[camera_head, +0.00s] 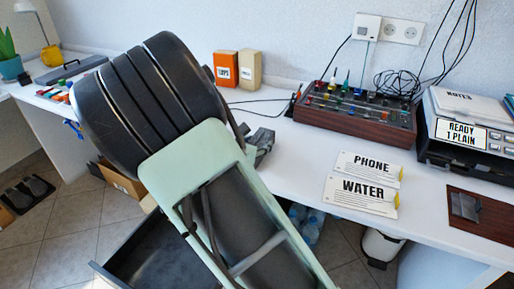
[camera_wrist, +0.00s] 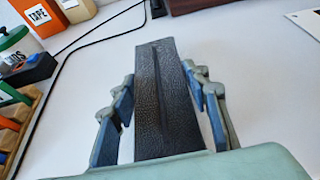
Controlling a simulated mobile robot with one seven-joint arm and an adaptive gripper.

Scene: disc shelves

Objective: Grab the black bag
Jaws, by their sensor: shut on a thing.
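The black bag (camera_wrist: 165,108) is a narrow, dark, leathery piece that stands between the fingers of my gripper (camera_wrist: 161,84) in the wrist view. A long crease runs down its face. My gripper is shut on it, with a blue-padded finger at each side. In the head view, my gripper (camera_head: 262,143) is low over the white desk, mostly behind my own arm. I cannot make out the bag in that view.
An orange box (camera_head: 226,69) and a cream box (camera_head: 249,68) stand by the wall behind my gripper. A wood-sided mixer (camera_head: 355,113) with cables is to the right. PHONE (camera_head: 367,168) and WATER (camera_head: 361,194) cards lie nearer. The white desk (camera_head: 290,160) is bare between.

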